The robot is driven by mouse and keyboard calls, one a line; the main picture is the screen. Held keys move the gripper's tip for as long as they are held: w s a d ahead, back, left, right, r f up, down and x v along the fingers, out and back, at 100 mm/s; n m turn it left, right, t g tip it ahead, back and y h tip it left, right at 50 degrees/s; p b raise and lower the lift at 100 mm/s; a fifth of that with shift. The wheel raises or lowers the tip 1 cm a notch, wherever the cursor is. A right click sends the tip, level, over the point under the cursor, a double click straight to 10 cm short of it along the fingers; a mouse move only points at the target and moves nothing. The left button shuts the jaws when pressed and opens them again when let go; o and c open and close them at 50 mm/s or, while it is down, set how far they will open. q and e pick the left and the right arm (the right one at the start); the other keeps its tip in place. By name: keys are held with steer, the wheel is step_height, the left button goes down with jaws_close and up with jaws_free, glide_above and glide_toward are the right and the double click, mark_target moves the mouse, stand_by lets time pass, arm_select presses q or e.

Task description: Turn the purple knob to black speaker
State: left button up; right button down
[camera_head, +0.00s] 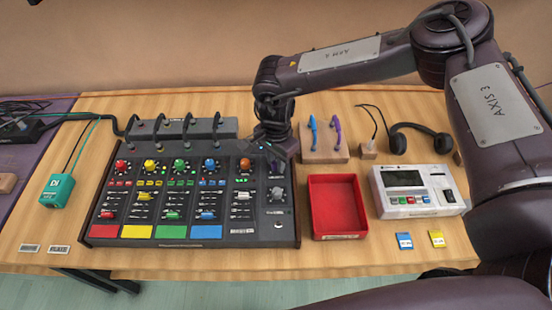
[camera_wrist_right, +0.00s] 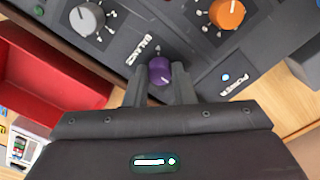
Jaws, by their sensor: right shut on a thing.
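The mixer panel (camera_head: 130,205) lies on the table in the head view. The purple knob (camera_wrist_right: 159,70) sits on it near the BALANCE label in the right wrist view, with a short pale mark toward its lower edge. My right gripper (camera_wrist_right: 160,84) is shut on the purple knob, one finger on each side. In the head view my right gripper (camera_head: 278,155) reaches down to the panel's upper right and hides the knob. I cannot make out a black speaker mark near the knob. My left gripper is not in view.
An orange knob (camera_wrist_right: 227,12) and a grey knob (camera_wrist_right: 87,19) are nearby. A red tray (camera_head: 337,233) stands right of the mixer, with a white card terminal (camera_head: 432,209) beyond it. Headphones (camera_head: 422,140) lie behind. A teal box (camera_head: 57,190) is at left.

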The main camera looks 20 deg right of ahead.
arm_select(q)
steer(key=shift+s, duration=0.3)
arm_select(e)
steer(key=shift+m, duration=0.3)
steer(key=m, duration=1)
steer(key=shift+r+m+b, duration=0.1)
steer(key=shift+m+b, duration=0.2)
steer(key=shift+b, duration=0.1)
steer(key=m, duration=0.3)
steer(key=shift+m, duration=0.4)
steer(key=m, duration=0.5)
steer(key=shift+r+p, duration=0.1)
steer(key=shift+p, duration=0.2)
steer(key=m+p, duration=0.1)
steer(key=m, duration=0.2)
steer(key=shift+w+m, duration=0.1)
steer(key=shift+m, duration=0.3)
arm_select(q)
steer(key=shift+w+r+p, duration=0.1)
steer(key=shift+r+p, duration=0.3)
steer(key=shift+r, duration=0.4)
arm_select(e)
steer(key=shift+w+m, duration=0.1)
steer(key=shift+m, duration=1.4)
steer(key=shift+r, duration=0.1)
